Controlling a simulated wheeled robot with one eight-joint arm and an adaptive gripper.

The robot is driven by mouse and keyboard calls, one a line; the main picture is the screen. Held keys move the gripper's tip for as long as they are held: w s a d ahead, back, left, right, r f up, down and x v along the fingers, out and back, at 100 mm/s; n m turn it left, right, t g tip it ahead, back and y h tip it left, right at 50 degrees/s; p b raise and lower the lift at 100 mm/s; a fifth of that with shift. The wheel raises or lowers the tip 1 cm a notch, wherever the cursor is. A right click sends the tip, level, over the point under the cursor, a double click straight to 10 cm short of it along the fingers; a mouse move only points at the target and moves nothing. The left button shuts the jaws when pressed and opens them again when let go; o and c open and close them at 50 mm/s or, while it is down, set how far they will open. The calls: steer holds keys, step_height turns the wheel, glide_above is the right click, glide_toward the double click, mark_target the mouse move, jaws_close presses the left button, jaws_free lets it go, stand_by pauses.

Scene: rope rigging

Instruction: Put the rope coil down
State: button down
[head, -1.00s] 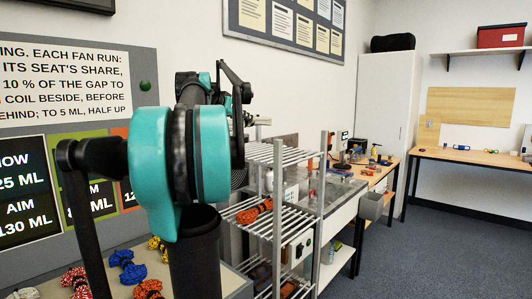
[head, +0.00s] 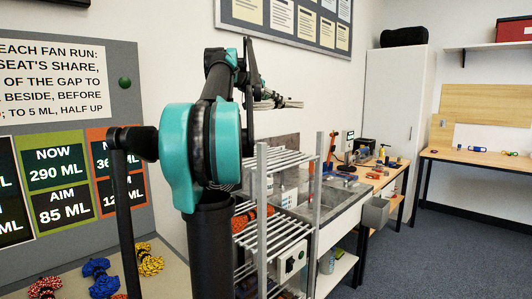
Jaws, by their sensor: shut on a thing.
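My gripper (head: 262,100) is at the far end of my arm, in front of the wall and above the wire rack. It is small and partly hidden by my arm links. It is shut on a pale grey, stranded thing (head: 284,102), which looks like a rope coil. The thing is up in the air, clear of the rack's top shelf. An orange rope coil (head: 252,217) lies on the rack's middle shelf. Red (head: 45,288), blue (head: 99,277) and yellow (head: 150,260) coils lie on the table at lower left.
The wire rack (head: 287,158) has a bare top shelf and upright posts. A sink bench (head: 345,200) and a wooden bench (head: 484,160) with small items lie beyond. A board with number cards (head: 122,85) stands at left. The floor at right is clear.

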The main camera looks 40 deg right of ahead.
mark_target(273, 159)
step_height(273, 159, down, 19)
steer(key=shift+f, duration=0.15)
stand_by(0.5)
steer(key=shift+f, duration=0.1)
steer(key=c, duration=1)
jaws_free()
steer(key=v, duration=1.2)
